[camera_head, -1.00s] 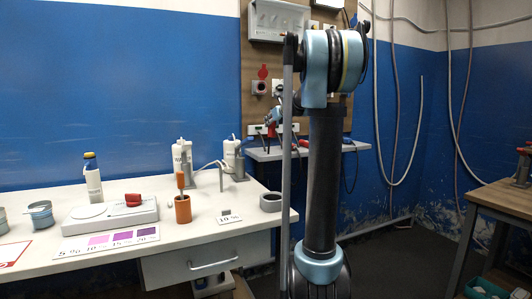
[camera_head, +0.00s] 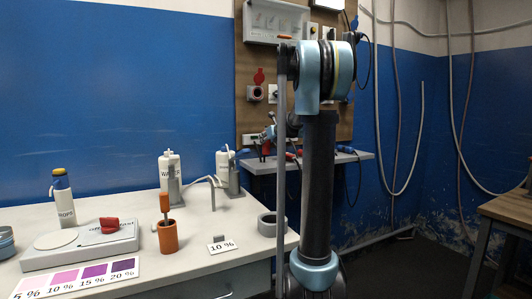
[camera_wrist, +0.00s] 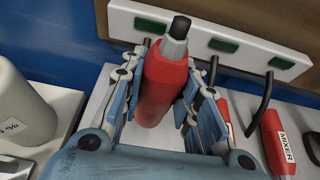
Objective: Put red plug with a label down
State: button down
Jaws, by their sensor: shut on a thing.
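My gripper (camera_wrist: 166,82) is shut on a red plug (camera_wrist: 160,98) with a dark grey tip, seen from behind in the wrist view. The plug points away from me, above a light grey shelf; I cannot tell whether it touches the shelf. No label shows on its visible side. A second red plug (camera_wrist: 276,143), marked MIXER, lies on the shelf to the right. In the head view my gripper (camera_head: 268,134) is small and partly hidden by my arm, just above the wall shelf (camera_head: 345,157).
A white bottle (camera_wrist: 22,105) stands left. The bench (camera_head: 205,240) holds a scale (camera_head: 80,243), an orange cup (camera_head: 168,237), bottles and a grey ring.

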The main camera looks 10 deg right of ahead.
aim_at(268, 147)
jog(key=shift+a+f, duration=0.1)
jog(key=shift+f, duration=2.2)
jog(key=c, duration=1.2)
grip_release()
jog(key=v, duration=1.2)
jog(key=shift+s, duration=0.1)
